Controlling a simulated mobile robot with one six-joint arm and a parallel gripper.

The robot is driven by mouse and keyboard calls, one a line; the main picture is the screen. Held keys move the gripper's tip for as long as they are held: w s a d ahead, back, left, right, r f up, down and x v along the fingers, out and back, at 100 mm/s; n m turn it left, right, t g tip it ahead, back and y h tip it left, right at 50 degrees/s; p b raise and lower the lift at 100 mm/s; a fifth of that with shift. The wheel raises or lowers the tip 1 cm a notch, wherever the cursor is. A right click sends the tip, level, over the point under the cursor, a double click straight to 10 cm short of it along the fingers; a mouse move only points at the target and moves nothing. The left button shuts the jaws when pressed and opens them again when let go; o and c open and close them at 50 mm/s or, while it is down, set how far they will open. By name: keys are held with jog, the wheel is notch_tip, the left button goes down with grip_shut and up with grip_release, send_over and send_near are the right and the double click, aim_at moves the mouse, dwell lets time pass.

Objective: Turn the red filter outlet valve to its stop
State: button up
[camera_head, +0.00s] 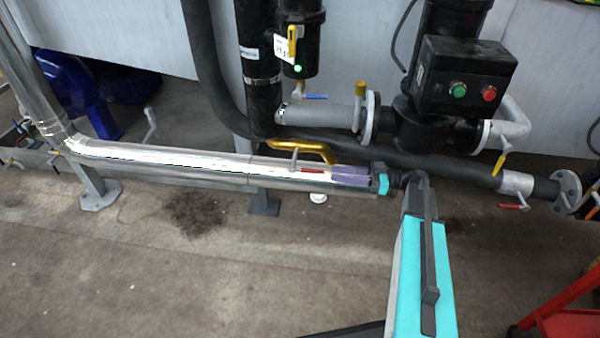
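A small red valve handle (312,171) sits at the front of the shiny silver pipe, just below the yellow bent pipe. A grey lever-like piece stands upright beside its left end. My gripper (335,177) comes in from the right, its greyish-purple fingers pointing left along the silver pipe. The fingertips are close to the right end of the red handle; I cannot tell whether they touch it. The finger gap is too small to make out. A second red handle (510,206) hangs under the dark pipe at the right, away from my gripper.
The silver pipe (200,163) runs behind and left of my gripper. A black filter housing (300,45) with a blue handle (316,97) hangs above. A black control box (467,80) is at upper right. A red cart (570,325) stands lower right. The front floor is mostly clear.

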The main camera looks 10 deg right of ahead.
aim_at(299, 168)
jog(key=b+x, duration=0.3)
jog(key=x, duration=0.8)
jog(key=shift+a+f, duration=0.15)
jog(key=shift+a, duration=0.2)
jog(key=shift+b+x, duration=0.5)
jog(key=shift+x, duration=0.6)
jog(key=shift+w, duration=0.1)
grip_shut()
